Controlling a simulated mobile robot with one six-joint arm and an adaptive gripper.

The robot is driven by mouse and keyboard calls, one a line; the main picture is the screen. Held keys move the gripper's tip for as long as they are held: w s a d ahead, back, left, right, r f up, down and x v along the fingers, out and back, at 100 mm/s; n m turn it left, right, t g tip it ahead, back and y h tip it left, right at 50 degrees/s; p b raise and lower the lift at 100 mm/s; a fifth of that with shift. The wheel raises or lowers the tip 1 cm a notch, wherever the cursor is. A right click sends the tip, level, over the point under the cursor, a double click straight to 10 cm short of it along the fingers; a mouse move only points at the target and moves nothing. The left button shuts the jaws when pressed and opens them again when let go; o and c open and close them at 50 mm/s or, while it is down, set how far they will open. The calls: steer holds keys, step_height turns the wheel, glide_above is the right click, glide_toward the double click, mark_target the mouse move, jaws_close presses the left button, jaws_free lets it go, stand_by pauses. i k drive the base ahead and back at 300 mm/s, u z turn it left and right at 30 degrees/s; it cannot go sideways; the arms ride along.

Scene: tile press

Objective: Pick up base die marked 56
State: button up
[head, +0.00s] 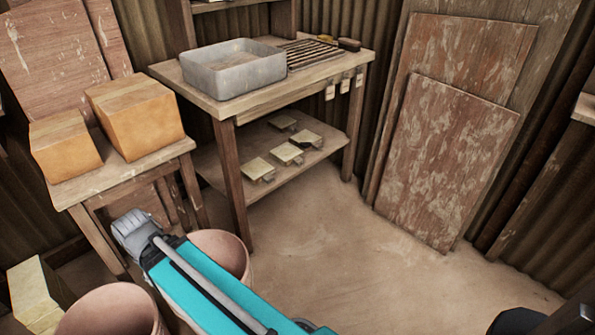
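Several flat, pale square plates lie on the lower shelf of the wooden workbench; they may be dies. One is at the front left (257,168), one is in the middle (286,153), one is to the right (306,138), and a darker one is at the back (282,123). Each seems to have a small tab at its edge. No number is readable, so I cannot tell which is marked 56. My teal arm reaches in from the bottom, well short of the shelf. My gripper is not identifiable in this view.
The workbench (229,109) carries a grey tub (232,75) and a slatted rack (312,52); small tags (345,85) hang from its edge. Buckets (220,246) stand near my arm. Floor right of the bench is clear.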

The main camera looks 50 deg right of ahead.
mark_target(258, 170)
steer(key=z, duration=1.5)
steer(key=k, duration=0.9)
steer(key=z, duration=0.05)
steer(key=i, duration=0.75)
steer(key=z, duration=0.05)
